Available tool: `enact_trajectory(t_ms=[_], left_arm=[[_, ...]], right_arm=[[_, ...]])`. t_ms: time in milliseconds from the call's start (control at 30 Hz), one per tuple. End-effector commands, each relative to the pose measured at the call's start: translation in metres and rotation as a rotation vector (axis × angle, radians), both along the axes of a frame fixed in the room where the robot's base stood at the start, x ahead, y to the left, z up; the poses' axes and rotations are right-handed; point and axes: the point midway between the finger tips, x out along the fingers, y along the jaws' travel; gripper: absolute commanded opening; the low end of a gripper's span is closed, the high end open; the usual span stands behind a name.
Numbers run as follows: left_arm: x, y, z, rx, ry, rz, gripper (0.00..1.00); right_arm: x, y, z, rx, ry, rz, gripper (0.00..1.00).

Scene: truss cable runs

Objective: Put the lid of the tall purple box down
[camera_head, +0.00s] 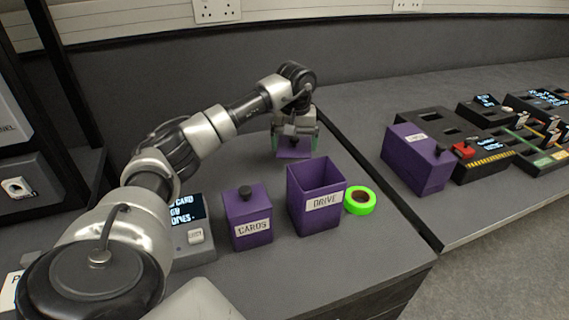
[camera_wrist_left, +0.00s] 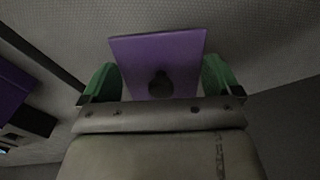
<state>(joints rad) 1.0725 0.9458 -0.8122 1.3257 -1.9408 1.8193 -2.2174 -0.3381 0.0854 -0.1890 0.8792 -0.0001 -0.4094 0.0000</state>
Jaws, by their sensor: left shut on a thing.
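The tall purple box labelled DRIVE (camera_head: 302,213) stands upright on the grey bench in the head view, with its top open. Its purple lid (camera_head: 293,153) is behind the box, close to the bench surface; I cannot tell whether it touches it. My left gripper (camera_head: 295,142) is above the lid, shut on its dark knob. In the left wrist view the flat lid (camera_wrist_left: 165,48) sits between the green fingertips, with the knob (camera_wrist_left: 161,84) between them. My right gripper is not in view.
A lidded purple box labelled CARDS (camera_head: 249,222) stands left of the tall box. A green tape roll (camera_head: 360,201) lies right of it. A small device with a screen (camera_head: 190,235) is at left. The right bench holds another purple box (camera_head: 417,160) and several panels. Bare bench surrounds the lid.

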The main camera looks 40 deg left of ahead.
Motion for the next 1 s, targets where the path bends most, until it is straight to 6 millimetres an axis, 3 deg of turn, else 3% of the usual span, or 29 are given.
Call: enact_trajectory(t_ms=[200,367,600,967,1000], left_arm=[[-0.024,0.01,-0.016,0.0,0.0,-0.001,0.7],[-0.027,0.011,-0.025,-0.001,0.002,-0.002,0.7],[-0.026,0.011,-0.056,-0.001,0.001,-0.001,0.7],[-0.026,0.011,-0.059,-0.001,-0.001,-0.001,0.7],[-0.026,0.011,-0.059,-0.001,-0.001,-0.001,0.96]], right_arm=[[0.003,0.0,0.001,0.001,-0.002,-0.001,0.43],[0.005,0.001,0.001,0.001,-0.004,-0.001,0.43],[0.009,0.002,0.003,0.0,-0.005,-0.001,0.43],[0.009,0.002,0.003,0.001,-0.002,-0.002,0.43],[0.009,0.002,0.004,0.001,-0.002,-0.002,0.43]])
